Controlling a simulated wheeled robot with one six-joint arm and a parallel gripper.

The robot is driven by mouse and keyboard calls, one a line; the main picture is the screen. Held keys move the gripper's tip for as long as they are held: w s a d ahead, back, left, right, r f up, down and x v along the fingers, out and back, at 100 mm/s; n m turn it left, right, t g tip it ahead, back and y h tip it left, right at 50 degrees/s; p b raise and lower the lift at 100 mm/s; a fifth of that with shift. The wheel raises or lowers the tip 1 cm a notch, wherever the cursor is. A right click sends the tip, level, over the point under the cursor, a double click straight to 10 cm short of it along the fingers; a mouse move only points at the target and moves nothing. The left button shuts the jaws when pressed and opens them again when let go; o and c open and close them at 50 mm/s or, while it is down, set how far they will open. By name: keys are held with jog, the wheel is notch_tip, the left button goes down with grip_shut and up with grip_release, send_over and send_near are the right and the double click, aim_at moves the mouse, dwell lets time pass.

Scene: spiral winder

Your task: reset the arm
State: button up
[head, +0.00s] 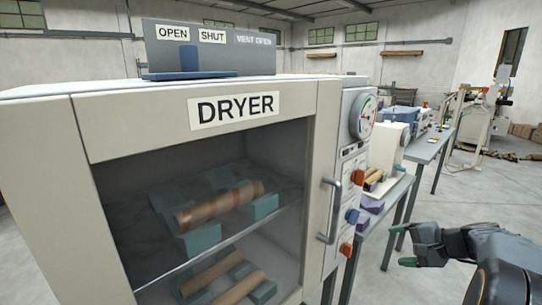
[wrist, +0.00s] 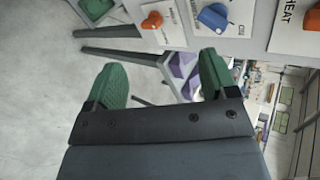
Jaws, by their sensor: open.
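My gripper (head: 403,245) is at the right of the head view, beside the dryer's right side and apart from it. Its green-padded fingers are spread with nothing between them. The wrist view also shows my gripper (wrist: 161,78) open and empty, with the dryer's control panel (wrist: 255,25) beyond the fingertips. The dryer (head: 95,125) fills the left and middle of the head view. Its glass door is shut, and copper-coloured tubes (head: 220,204) lie on teal supports inside.
The dryer has a door handle (head: 330,210), orange and blue knobs (head: 352,216) and a dial (head: 363,113) near my gripper. A grey table (head: 425,150) with machines runs behind. A blue lever (head: 188,58) stands on top. Open floor lies to the right.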

jog(key=s+a+r+n+g+h+p, duration=0.1)
jog(key=s+a+n+g+h+p, duration=0.1)
jog(key=s+a+n, duration=0.4)
jog(key=s+a+r+n+g+h+p, duration=0.2)
jog(key=s+a+n+h+p, duration=0.3)
jog(key=s+a, duration=0.5)
jog(key=a+n, duration=0.1)
jog(key=a, duration=0.2)
jog(key=shift+s+a+r+g+h+p, duration=0.3)
jog(key=shift+a+p, duration=0.05)
jog(key=shift+p, duration=0.05)
